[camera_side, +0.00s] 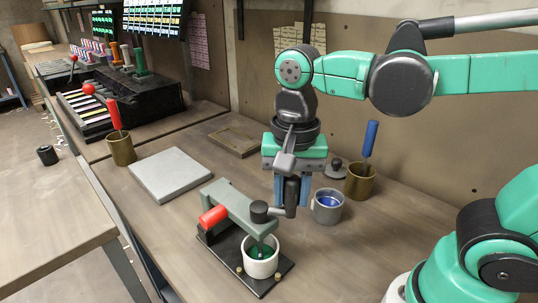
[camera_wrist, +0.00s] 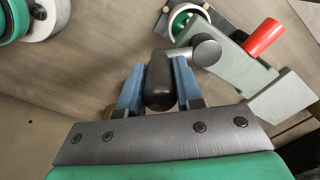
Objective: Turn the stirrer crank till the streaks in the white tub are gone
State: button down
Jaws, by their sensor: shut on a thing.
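The stirrer (camera_side: 236,205) is a grey-green arm on a dark base plate, with a red knob (camera_side: 213,217) on its left side. Its black crank hub (camera_side: 259,211) sits above the white tub (camera_side: 261,268). The tub holds something dark green; it is too small to tell whether streaks show. It also shows partly in the wrist view (camera_wrist: 174,31). My gripper (camera_side: 291,196) is right of the hub, its blue fingers shut on the upright black crank handle (camera_wrist: 159,78). The crank points right from the hub in the side view.
A metal cup with blue contents (camera_side: 327,207) stands close to the right of my gripper. A brass pot with a blue-handled tool (camera_side: 360,183) is further right. A grey slab (camera_side: 170,174) and another brass pot (camera_side: 122,150) lie left. Bare table shows in front right.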

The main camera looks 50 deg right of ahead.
jog(key=shift+s+a+m, duration=0.15)
jog(key=shift+m, duration=0.45)
jog(key=c, duration=0.6)
grip_release()
jog(key=shift+r, duration=2.85)
